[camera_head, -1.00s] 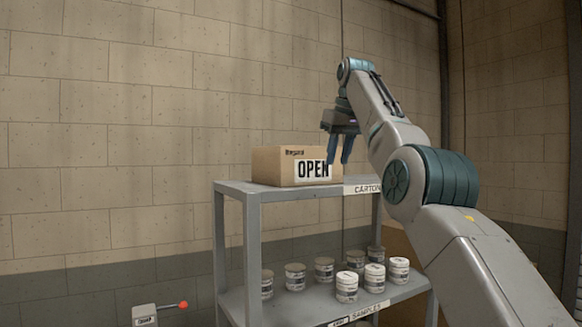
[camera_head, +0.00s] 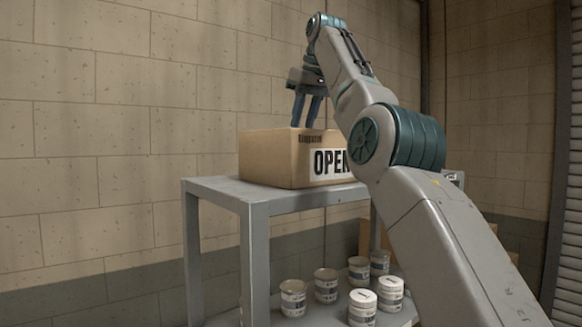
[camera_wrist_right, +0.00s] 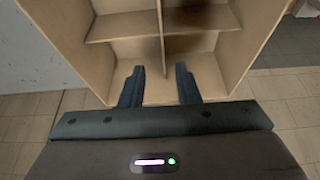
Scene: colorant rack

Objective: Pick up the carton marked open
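The carton (camera_head: 263,160) is a tan box with an OPEN label on its front, standing on the top shelf of the grey rack (camera_head: 225,190). My right arm hides the carton's right part in the head view. The right wrist view looks down into the open carton (camera_wrist_right: 124,27), where dividers make several compartments. My right gripper (camera_head: 305,125) points down at the carton's top, its two fingers apart with nothing between them. The wrist view also shows the open fingers (camera_wrist_right: 160,87) over the carton; I cannot tell whether the tips are below the rim. My left gripper is out of view.
Several labelled cans (camera_head: 327,284) stand on the rack's lower shelf. A block wall (camera_head: 100,130) rises behind the rack. The top shelf left of the carton is a narrow bare strip. A ribbed shutter (camera_head: 572,170) is at the far right.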

